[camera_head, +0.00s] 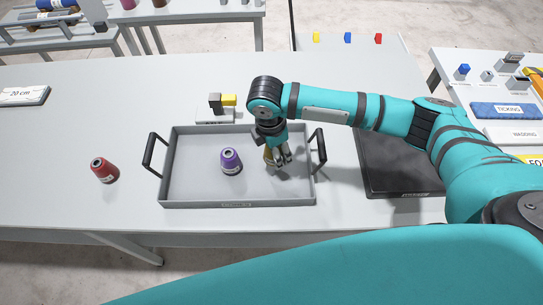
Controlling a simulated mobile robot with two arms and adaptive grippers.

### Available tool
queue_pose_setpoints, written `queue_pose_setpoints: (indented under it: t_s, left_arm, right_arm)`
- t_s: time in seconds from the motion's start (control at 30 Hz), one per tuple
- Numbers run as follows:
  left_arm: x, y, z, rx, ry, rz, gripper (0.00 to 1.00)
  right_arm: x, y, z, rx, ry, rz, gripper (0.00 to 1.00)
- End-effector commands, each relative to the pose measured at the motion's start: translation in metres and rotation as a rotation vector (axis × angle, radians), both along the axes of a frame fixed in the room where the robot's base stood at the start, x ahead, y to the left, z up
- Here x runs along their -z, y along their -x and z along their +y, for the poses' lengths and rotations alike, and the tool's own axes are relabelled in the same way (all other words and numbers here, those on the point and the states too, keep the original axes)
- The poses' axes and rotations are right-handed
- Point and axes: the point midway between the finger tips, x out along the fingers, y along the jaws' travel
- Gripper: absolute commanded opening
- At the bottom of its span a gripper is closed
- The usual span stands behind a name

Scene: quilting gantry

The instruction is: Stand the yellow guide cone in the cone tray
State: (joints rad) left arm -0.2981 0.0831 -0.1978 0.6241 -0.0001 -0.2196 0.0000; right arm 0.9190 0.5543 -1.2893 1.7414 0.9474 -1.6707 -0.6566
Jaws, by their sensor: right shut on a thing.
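The grey cone tray (193,186) with two black handles lies on the table in the head view. A purple cone (231,161) stands upright inside it, near the middle. My right gripper (278,160) points down over the right part of the tray, to the right of the purple cone. It is shut on the yellow guide cone (268,155), of which only a small yellowish strip shows between the fingers. The fingers hide most of it, so I cannot tell whether it touches the tray floor. My left gripper is not in view.
A red cone (104,170) stands on the table left of the tray. A small stand with a yellow block (229,99) is behind the tray. A dark mat (385,175) lies to the right, under my right arm. The left of the table is mostly clear.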

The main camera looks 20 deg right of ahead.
Motion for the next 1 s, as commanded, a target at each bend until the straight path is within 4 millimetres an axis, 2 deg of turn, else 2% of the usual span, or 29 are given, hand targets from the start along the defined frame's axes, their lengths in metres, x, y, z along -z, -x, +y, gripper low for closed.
queue_pose_setpoints:
  t_s: [0.3, 0.7, 0.73, 0.9, 1.0]
  left_arm:
    - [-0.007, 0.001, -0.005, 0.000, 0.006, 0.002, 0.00]
    - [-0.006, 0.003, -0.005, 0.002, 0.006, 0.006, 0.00]
    - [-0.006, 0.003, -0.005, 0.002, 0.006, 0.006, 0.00]
    - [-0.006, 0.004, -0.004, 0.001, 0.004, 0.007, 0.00]
    - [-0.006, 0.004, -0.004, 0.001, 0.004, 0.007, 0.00]
  right_arm:
    - [0.037, 0.000, 0.000, 0.001, 0.001, 0.001, 0.17]
    - [0.043, 0.000, 0.000, 0.001, 0.000, -0.001, 0.17]
    - [0.043, 0.000, 0.000, 0.001, 0.000, -0.001, 0.56]
    - [0.043, 0.000, 0.000, 0.001, 0.000, -0.001, 0.76]
    - [0.043, 0.000, 0.000, 0.001, 0.000, -0.001, 0.76]
